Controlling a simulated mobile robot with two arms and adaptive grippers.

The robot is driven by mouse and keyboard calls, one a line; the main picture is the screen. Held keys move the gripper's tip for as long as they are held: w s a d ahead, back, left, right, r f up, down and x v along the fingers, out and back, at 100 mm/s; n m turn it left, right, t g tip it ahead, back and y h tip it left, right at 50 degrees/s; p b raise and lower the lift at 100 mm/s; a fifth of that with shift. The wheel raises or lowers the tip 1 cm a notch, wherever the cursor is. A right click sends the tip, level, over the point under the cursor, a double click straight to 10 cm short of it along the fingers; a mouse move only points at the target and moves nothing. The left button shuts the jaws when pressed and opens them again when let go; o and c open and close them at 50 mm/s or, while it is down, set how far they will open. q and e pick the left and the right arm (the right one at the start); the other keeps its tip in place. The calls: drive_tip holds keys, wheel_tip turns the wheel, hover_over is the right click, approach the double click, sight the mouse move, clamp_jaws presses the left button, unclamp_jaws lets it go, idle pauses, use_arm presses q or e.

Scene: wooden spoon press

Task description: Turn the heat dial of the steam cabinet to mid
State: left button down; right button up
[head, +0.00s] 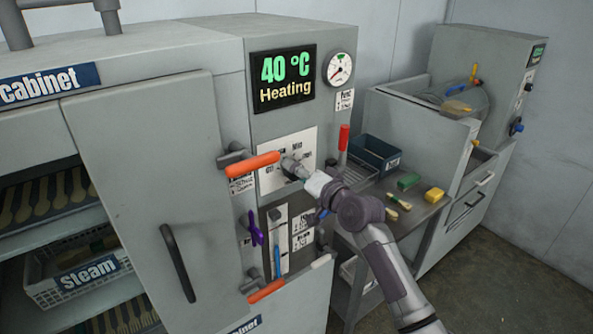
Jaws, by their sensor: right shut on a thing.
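The steam cabinet (150,170) fills the left and middle of the head view, its grey door partly open. Its display (283,79) reads "40 °C Heating". The heat dial's white plate (268,178) is on the panel below the display, with "Mid" partly readable above the knob. My right gripper (294,168) is at the plate, shut on the dial knob. The gripper and wrist hide most of the knob, so its exact setting cannot be told. My left gripper is not in view.
An orange door handle (253,165) is close left of my right gripper. A red-tipped lever (343,138) stands close to its right. A purple knob (252,228) is below. A side table holds a blue bin (374,155), sponges and brushes.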

drive_tip(key=o, duration=1.2)
drive_tip(key=shift+c, duration=0.2)
drive_tip(key=v, duration=1.2)
drive_tip(key=shift+f, duration=0.2)
